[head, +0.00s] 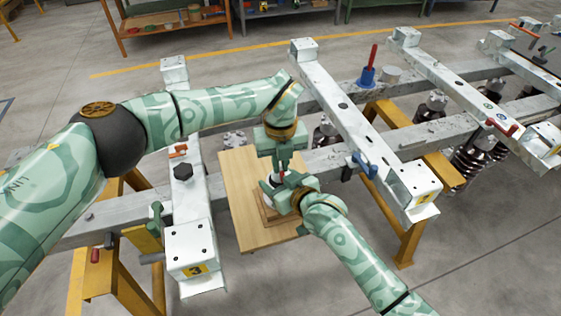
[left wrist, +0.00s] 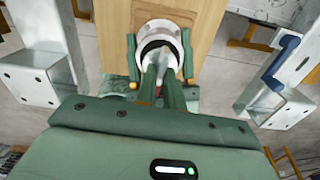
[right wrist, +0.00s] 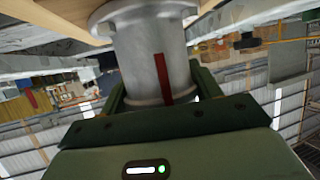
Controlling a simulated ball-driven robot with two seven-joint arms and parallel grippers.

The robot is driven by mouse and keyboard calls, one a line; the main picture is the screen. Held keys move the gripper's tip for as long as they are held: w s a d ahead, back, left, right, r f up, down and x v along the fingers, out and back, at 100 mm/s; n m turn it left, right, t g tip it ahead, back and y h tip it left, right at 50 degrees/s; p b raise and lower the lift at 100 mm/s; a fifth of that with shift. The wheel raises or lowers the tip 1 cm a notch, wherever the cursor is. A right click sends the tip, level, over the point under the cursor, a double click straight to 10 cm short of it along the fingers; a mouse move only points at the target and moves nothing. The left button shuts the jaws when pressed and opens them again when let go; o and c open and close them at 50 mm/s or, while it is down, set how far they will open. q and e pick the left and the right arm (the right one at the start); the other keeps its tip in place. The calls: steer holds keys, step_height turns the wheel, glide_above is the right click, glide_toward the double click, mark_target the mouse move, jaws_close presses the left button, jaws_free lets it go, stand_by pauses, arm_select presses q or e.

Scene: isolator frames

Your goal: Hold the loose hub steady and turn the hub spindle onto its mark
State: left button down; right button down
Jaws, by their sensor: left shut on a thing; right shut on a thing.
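The loose hub is a grey metal cylinder (right wrist: 150,55) with a wide flange, and a red stripe runs along its side in the right wrist view. My right gripper (head: 284,194) is shut on the hub, one finger on each side. From above, in the left wrist view, the hub (left wrist: 160,25) shows a pale rim around a dark ring. My left gripper (left wrist: 160,60) points down into that ring and is shut on the spindle at its centre. The fingers hide most of the spindle, and I cannot tell its mark's alignment.
A wooden board (head: 238,180) lies under the hub, between pale steel beams (head: 345,115). A corner post labelled 3 (head: 196,255) stands at front left. A red-handled blue tool (head: 367,75) stands on a rail, and a blue clamp (head: 363,165) sits on the right beam.

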arm_select(q)
steer(key=shift+n, duration=0.4)
steer(key=c, duration=1.8)
jaws_free()
steer(key=shift+r, duration=0.1)
step_height(320, 180, up, 12)
